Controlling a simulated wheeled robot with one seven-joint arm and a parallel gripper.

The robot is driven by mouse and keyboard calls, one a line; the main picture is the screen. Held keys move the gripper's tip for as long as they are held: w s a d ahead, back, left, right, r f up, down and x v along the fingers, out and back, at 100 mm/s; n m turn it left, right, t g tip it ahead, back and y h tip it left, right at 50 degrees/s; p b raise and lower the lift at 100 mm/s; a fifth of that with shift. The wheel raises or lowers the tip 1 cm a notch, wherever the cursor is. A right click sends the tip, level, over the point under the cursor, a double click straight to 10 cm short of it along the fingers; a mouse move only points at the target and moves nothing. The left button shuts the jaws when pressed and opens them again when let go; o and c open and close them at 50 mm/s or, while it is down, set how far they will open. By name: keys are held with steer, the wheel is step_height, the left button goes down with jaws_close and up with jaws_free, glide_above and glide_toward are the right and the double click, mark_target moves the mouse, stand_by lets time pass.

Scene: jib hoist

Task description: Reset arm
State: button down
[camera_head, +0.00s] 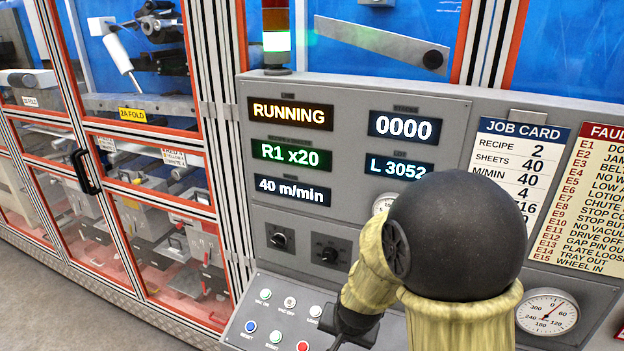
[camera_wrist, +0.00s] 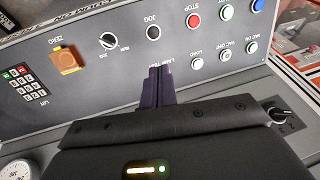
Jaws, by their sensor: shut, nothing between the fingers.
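My arm, with a black round joint and pale yellow links, fills the lower right of the head view. My gripper shows in the wrist view (camera_wrist: 160,72) with its two dark fingers together and nothing between them. The fingertips point at the grey control panel (camera_wrist: 75,80), by a small label that reads as lamp test. I cannot tell whether they touch it.
The wrist view shows a red stop button (camera_wrist: 193,20), a jog button (camera_wrist: 153,32), a run knob (camera_wrist: 109,41), an orange zero button (camera_wrist: 67,59) and a keypad (camera_wrist: 27,84). Displays (camera_head: 290,114) read RUNNING and 0000. Glazed guard doors (camera_head: 130,215) stand left, with open floor before them.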

steer(key=s+d+r+n+g+b, duration=0.1)
steer(key=s+d+r+n, duration=0.2)
steer(key=s+d, duration=0.5)
steer(key=shift+s+d+r+n+g+h, duration=0.3)
steer(key=shift+s+n, duration=0.3)
steer(key=shift+s, duration=0.1)
